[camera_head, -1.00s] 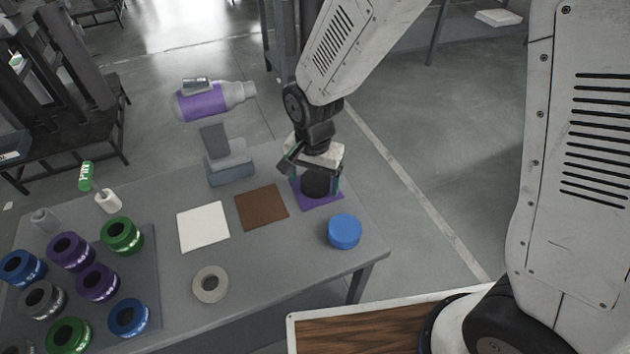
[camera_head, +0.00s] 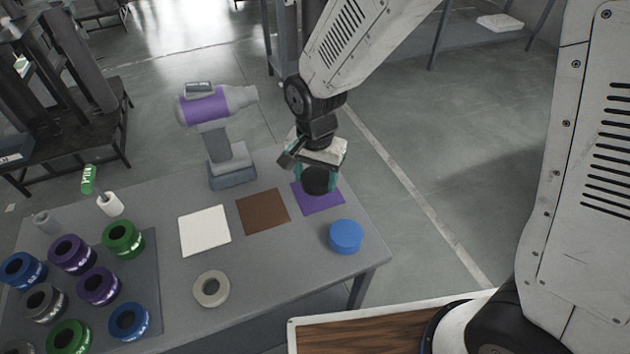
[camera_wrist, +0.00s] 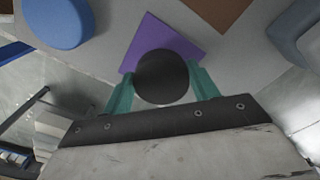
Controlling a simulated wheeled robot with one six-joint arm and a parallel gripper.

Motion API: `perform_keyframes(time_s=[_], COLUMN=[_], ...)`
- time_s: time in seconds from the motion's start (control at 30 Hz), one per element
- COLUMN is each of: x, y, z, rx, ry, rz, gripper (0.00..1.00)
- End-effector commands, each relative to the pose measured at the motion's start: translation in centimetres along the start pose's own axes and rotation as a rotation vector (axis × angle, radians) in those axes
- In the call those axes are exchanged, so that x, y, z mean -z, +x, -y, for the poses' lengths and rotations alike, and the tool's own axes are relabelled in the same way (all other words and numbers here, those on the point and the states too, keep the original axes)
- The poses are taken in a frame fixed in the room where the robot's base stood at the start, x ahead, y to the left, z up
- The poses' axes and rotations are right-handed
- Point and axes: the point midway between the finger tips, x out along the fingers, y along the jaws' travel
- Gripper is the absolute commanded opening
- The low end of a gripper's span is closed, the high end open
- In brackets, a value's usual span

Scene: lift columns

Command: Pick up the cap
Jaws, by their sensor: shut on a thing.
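A black round cap (camera_head: 317,180) is between the teal fingers of my gripper (camera_head: 316,178). In the wrist view the cap (camera_wrist: 161,77) shows as a dark disc, with the fingers of my gripper (camera_wrist: 161,88) closed against its two sides. A purple square mat (camera_head: 325,203) lies below and in front of it; it also shows in the wrist view (camera_wrist: 150,42). The cap appears to be a little above the mat. A blue round cap (camera_head: 345,236) stands on the grey table to the right of the mat.
A brown square (camera_head: 263,211) and a white square (camera_head: 204,231) lie left of the purple mat. A grey ring (camera_head: 211,289) lies in front of them. Several coloured rings sit on a dark board (camera_head: 148,255) at the left. A purple-and-grey power tool (camera_head: 232,165) stands at the back.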

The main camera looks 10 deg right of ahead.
Motion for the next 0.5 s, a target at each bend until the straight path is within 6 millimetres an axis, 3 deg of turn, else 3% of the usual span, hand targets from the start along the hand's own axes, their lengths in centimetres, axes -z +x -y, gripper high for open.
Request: perform_keyframes(time_s=[0.07,0.5], x=[-0.1,-11.0], y=[-1.4,-2.1], z=[0.1,-2.9], rx=[0.004,0.002], ry=[-0.001,-0.008], rz=[-0.003,-0.001], gripper=[0.35,0.35])
